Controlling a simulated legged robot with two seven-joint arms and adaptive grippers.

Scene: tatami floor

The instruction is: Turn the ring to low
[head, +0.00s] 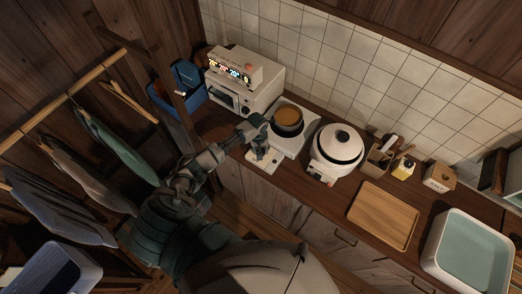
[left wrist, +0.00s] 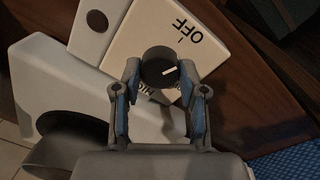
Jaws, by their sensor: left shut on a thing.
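The ring is a round dark knob (left wrist: 158,66) with a white pointer line, on a white panel (left wrist: 150,28) in the left wrist view. The line points right in the picture. "OFF" is printed above and right of the knob; lettering below it is partly hidden by the knob and a finger. My left gripper (left wrist: 160,72) is shut on the knob, one finger on each side. In the head view my left gripper (head: 258,142) is over the white panel (head: 262,165) at the counter's front, and hides the knob. My right gripper is not in view.
A brown-filled pot (head: 288,118) stands on a white stove behind the panel. A white oven (head: 240,88) is at the back left, and a white rice cooker (head: 338,147) to the right. A wooden board (head: 383,216) and a sink tub (head: 468,250) lie farther right.

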